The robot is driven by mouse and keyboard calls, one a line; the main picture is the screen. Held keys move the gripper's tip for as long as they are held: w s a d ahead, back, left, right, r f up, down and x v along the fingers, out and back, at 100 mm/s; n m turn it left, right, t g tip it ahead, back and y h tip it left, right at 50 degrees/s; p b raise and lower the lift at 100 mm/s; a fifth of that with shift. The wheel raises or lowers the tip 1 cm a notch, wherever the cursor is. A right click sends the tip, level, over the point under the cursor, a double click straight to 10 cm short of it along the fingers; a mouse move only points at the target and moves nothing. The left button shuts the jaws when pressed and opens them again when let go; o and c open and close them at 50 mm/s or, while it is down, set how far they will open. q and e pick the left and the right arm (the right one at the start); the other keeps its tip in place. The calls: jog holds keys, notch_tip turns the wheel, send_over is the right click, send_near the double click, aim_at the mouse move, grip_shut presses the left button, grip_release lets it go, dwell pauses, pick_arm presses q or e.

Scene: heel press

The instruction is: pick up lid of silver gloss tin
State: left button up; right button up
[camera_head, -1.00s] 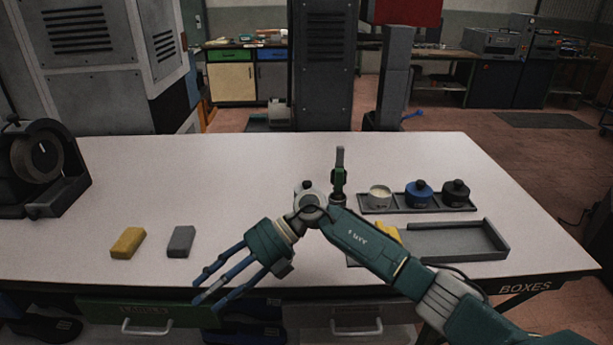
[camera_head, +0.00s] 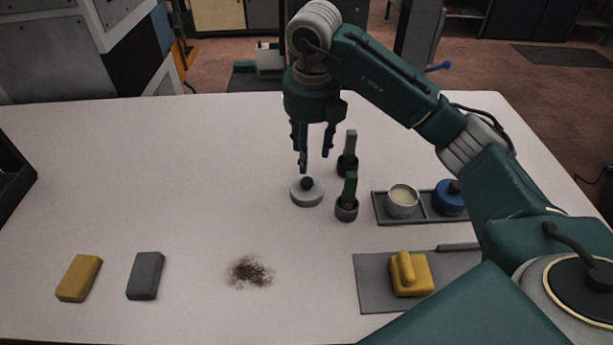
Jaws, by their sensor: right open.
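The lid (camera_head: 306,195), a pale silver disc with a dark round knob, lies flat on the table near the middle. The open silver tin (camera_head: 402,205), with cream-coloured contents, stands in the left part of a dark tray (camera_head: 423,218) to the right. My right gripper (camera_head: 313,150) points down just above the lid, fingers apart and empty. Its fingertips are close over the knob; I cannot tell if one touches it. My left gripper is not in view.
Two upright brushes, one green-handled (camera_head: 349,190) and one grey-handled (camera_head: 350,145), stand in holders just right of the lid. A blue-lidded tin (camera_head: 448,198) sits beside the silver tin.

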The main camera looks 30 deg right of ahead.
aim_at(307, 180)
notch_tip(307, 180, down, 2)
jog(key=shift+f+p, duration=0.3)
jog(key=shift+f, duration=0.5)
jog(key=f+p, duration=0.2)
jog(key=f, duration=0.1)
jog(key=f+p, duration=0.1)
jog(key=shift+w+d+f, duration=0.1)
jog(key=shift+w+f, duration=0.25)
jog(key=shift+f, duration=0.5)
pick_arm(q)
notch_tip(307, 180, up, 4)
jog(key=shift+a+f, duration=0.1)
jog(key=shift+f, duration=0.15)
pick_arm(e)
jog(key=shift+w, duration=0.1)
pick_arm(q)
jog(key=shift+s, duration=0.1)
pick_arm(e)
jog(key=shift+c, duration=0.3)
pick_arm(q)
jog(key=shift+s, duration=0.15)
pick_arm(e)
jog(key=c, duration=0.9)
